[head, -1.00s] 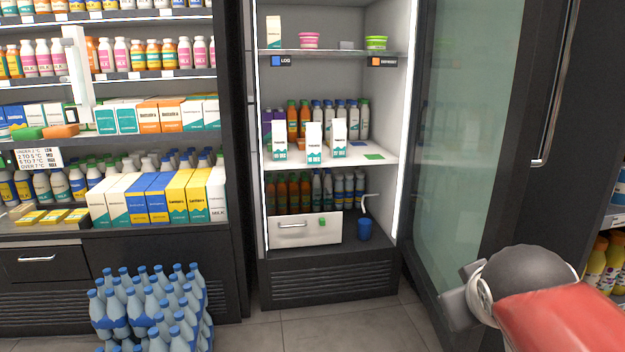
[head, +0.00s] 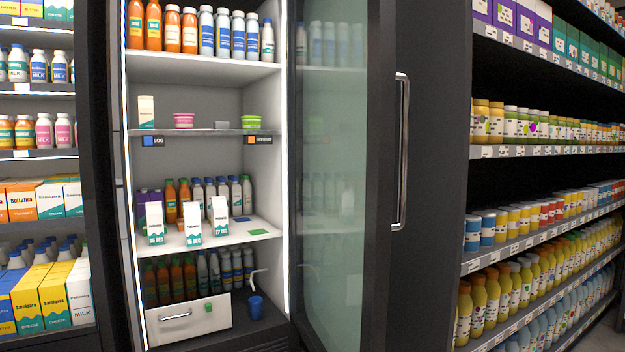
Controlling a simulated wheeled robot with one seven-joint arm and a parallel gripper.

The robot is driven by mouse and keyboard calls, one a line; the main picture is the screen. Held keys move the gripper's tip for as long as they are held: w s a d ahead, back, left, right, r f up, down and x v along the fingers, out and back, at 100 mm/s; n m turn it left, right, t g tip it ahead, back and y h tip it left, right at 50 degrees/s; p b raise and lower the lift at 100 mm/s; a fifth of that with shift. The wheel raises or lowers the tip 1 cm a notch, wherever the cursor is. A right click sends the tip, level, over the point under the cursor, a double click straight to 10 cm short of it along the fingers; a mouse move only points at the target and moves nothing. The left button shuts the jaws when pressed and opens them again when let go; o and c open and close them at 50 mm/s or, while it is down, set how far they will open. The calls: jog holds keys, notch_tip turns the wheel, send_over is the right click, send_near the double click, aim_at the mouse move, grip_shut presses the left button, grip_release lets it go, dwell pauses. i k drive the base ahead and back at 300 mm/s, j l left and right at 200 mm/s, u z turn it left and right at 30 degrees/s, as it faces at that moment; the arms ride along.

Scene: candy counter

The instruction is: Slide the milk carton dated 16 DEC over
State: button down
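Three white-and-teal milk cartons stand upright in a row on the middle shelf (head: 222,240) of the open fridge: a left carton (head: 155,222), a middle carton (head: 192,224) and a right carton (head: 219,215). Each has a small date on its lower front. The dates are too small to read surely; the middle one looks most like 16 DEC. To their right a blue square (head: 241,219) and a green square (head: 258,232) lie flat on the shelf. My gripper is not in view.
The fridge's glass door (head: 340,180) stands open at the right, with a metal handle (head: 402,150). Bottles (head: 170,200) crowd behind the cartons. Below are a white drawer front (head: 185,320) and a blue cup (head: 255,306).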

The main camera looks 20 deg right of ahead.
aim_at(191, 212)
jog(key=i+l+u, duration=0.15)
jog(key=l+u, duration=0.25)
jog(key=l, duration=1.2)
jog(key=l+u, duration=0.35)
jog(key=l, duration=1.25)
jog(key=i+j+u, duration=0.75)
jog(key=i+u, duration=0.35)
jog(key=i, duration=0.15)
